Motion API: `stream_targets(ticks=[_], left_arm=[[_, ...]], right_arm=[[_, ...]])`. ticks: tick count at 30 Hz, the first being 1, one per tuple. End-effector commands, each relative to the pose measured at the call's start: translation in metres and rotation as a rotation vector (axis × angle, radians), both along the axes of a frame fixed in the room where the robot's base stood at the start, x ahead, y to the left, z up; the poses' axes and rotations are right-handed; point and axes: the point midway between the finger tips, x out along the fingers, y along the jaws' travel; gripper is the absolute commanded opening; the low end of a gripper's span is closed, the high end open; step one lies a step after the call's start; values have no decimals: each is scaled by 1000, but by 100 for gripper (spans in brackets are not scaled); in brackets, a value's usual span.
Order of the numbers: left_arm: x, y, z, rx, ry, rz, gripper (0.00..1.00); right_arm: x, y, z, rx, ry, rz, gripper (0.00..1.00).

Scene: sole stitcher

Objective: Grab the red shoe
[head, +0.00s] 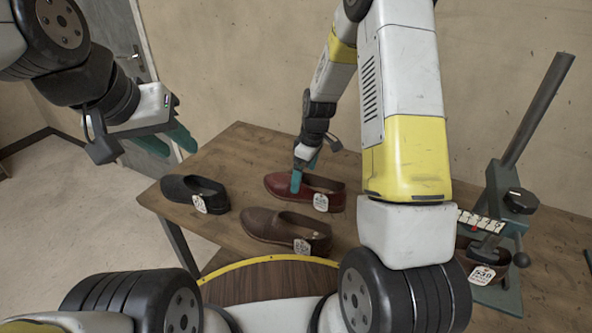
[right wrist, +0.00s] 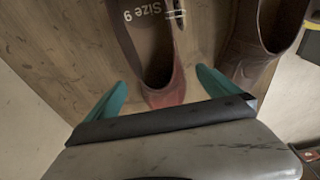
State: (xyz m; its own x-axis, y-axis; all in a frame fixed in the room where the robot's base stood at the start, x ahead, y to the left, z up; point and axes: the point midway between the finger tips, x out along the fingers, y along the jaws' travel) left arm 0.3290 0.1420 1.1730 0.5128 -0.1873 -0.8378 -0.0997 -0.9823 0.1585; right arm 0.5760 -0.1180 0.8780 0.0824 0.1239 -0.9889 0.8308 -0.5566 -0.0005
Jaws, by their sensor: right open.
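The red shoe (head: 318,188) lies on the wooden table in the head view, with a white tag on its side. In the right wrist view the red shoe (right wrist: 166,96) points one end at my right gripper, and "Size 9" shows inside it. My right gripper (head: 304,172) is at the shoe; in the right wrist view its teal fingers (right wrist: 160,90) are apart, one on each side of the shoe's near end. Contact cannot be told. My left gripper (head: 170,142) is empty in the air left of the table, its teal fingers apart.
A black shoe (head: 194,193) lies left of the red one, and a brown shoe (head: 285,229) lies in front of it, close by. A stitching machine (head: 507,205) with a tagged dark shoe (head: 482,264) stands at the right. A round wooden surface with yellow edge (head: 268,284) is nearest.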

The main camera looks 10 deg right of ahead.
Motion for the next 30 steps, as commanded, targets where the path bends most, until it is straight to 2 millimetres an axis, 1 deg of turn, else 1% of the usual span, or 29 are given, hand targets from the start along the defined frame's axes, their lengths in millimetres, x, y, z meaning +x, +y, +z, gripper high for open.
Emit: stream_targets(ticks=[1,5,9,12,15,22,23,24,26,30], left_arm=[[0,0,0,0,0,0,36],[0,0,0,0,0,0,36],[0,0,0,0,0,0,36],[0,0,0,0,0,0,36],[0,0,0,0,0,0,36],[0,0,0,0,0,0,36],[0,0,0,0,0,0,36],[0,0,0,0,0,0,36],[0,0,0,0,0,0,36],[0,0,0,0,0,0,36]], right_arm=[[0,1,-7,0,2,0,100],[1,1,-21,0,2,-1,100],[2,1,-43,-1,2,-3,100],[4,3,-56,-1,1,-2,100],[4,4,-62,-1,1,-2,100],[5,4,-63,0,-1,-2,100],[5,4,-63,0,-1,-2,96],[5,4,-63,0,-1,-2,88],[5,4,-63,0,-1,-2,76],[5,4,-63,0,-1,-2,49]])
